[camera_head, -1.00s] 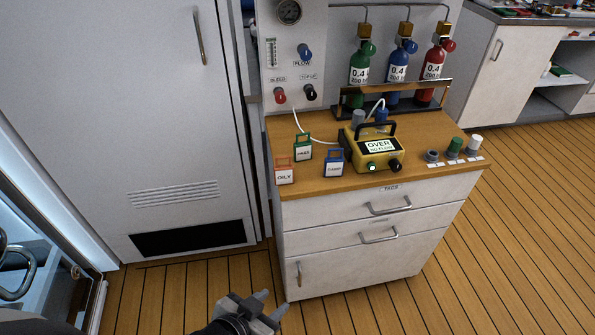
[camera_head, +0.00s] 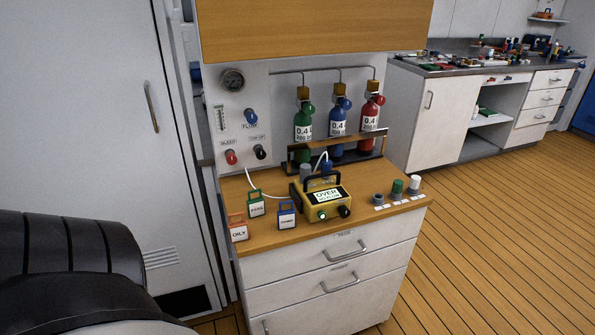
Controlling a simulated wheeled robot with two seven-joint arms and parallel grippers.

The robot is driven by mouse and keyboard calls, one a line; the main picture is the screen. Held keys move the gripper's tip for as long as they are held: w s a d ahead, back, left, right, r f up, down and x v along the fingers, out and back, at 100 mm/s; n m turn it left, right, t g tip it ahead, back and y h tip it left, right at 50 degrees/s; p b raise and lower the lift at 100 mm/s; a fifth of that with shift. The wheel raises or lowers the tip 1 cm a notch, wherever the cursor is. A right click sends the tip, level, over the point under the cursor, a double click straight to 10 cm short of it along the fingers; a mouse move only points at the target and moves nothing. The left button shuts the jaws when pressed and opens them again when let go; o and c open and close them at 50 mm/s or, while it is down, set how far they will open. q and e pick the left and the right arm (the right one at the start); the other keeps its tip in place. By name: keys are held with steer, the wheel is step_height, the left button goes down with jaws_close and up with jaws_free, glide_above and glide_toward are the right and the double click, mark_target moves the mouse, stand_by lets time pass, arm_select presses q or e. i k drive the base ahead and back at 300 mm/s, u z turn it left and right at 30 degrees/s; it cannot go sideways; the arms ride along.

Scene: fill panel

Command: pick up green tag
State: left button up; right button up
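The green tag (camera_head: 256,204) stands on the wooden top of the drawer cabinet, near its left side. It has a white face with small lettering and a green frame with a loop on top. The orange-red tag (camera_head: 238,229) stands in front of it to the left, and the blue tag (camera_head: 287,215) stands to its right. A dark rounded part, probably of my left arm, fills the lower left of the view. Neither of my grippers shows, and nothing touches the green tag.
A yellow meter (camera_head: 324,199) with a hose stands right of the tags. Green, blue and red cylinders (camera_head: 338,122) stand in a rack behind. Small caps (camera_head: 397,187) line the right end. The gauge panel (camera_head: 234,110) rises behind the tags. Open wooden floor (camera_head: 490,220) lies to the right.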

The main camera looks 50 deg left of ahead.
mark_target(255, 206)
steer(key=i, duration=1.05)
steer(key=u, duration=0.35)
